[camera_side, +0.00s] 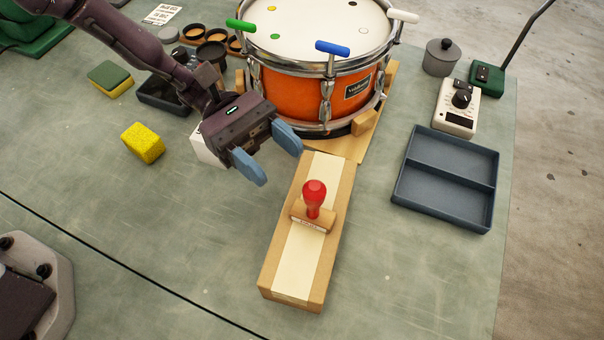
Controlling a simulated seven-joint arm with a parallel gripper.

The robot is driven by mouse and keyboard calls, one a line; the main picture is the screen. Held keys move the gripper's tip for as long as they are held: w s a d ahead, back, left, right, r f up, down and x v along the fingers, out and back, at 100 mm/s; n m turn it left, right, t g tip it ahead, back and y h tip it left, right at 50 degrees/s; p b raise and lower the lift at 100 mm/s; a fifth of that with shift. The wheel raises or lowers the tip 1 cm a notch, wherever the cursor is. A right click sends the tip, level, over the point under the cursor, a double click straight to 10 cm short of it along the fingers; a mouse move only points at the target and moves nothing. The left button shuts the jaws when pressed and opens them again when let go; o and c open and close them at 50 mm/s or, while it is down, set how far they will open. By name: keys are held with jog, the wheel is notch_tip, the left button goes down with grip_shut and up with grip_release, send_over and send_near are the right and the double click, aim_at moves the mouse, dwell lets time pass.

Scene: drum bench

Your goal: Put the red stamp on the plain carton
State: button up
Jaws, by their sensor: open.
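The red stamp (314,200) has a red knob handle and a wooden base. It appears to stand upright on top of a long tan carton (273,277) with a pale strip along its top and no print that I can make out. My gripper (282,164) has two blue fingers spread apart with nothing between them. It is above and behind the stamp to the left, apart from it. A white box (205,151) is mostly hidden behind my gripper, with a bit of dark marking on it.
An orange drum (290,92) with coloured-handled keys stands behind the carton on a wooden base. A dark divided tray (412,192) and a meter (455,118) are at right. A yellow sponge (143,143) lies at left. The mat left of the carton is clear.

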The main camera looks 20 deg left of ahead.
jog(key=v, duration=0.2)
jog(key=shift+w+a, duration=0.1)
jog(key=shift+a, duration=0.15)
jog(key=s+a+r+m+t+y, duration=0.2)
jog(key=a+r+m+y, duration=0.2)
jog(key=a+r, duration=0.25)
jog(key=s+a+r+m+t+y, duration=0.1)
jog(key=s+a+r+m+y, duration=0.3)
jog(key=r, duration=0.3)
jog(key=s+a+r+m+t+y, duration=0.2)
jog(key=s+a+r+t+y, duration=0.2)
jog(key=a, duration=0.5)
jog(key=s+a+r+m+t+y, duration=0.3)
jog(key=s+a+r+t+y, duration=0.1)
jog(key=a, duration=0.6)
jog(key=shift+s+r+t+y, duration=0.2)
jog(key=shift+s+t+y, duration=0.1)
jog(key=shift+s+t, duration=0.5)
